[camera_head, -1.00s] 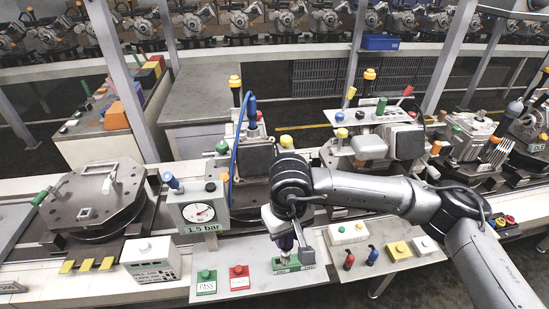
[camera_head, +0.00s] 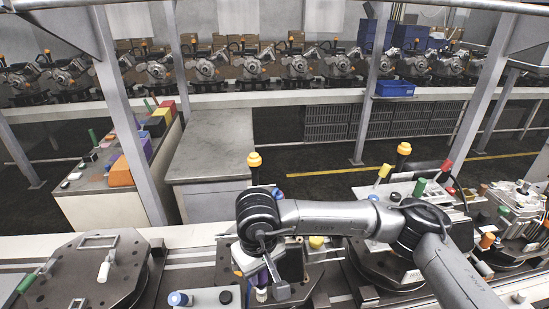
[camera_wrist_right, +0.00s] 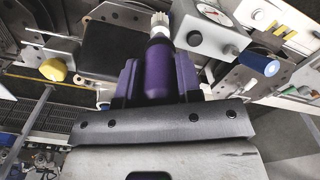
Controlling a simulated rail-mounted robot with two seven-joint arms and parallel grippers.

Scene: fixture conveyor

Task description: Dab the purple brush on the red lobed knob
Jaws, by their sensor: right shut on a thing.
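The purple brush (camera_wrist_right: 158,70) is held in my right gripper (camera_head: 265,280). In the right wrist view its purple handle sits between the fingers and its pale tip (camera_wrist_right: 160,22) points away from the palm. In the head view the brush (camera_head: 261,279) hangs tip down over the front of the middle fixture. The tip looks clear of any knob. A red knob (camera_head: 447,166) stands on the fixture to the right, far from the brush; its lobes are too small to make out. My left gripper is out of view.
A yellow knob (camera_wrist_right: 53,69) shows beside the brush in the right wrist view. A white gauge box (camera_wrist_right: 213,28) with a blue knob (camera_wrist_right: 258,64) is close on the other side. An orange-topped post (camera_head: 254,163) rises behind my right wrist.

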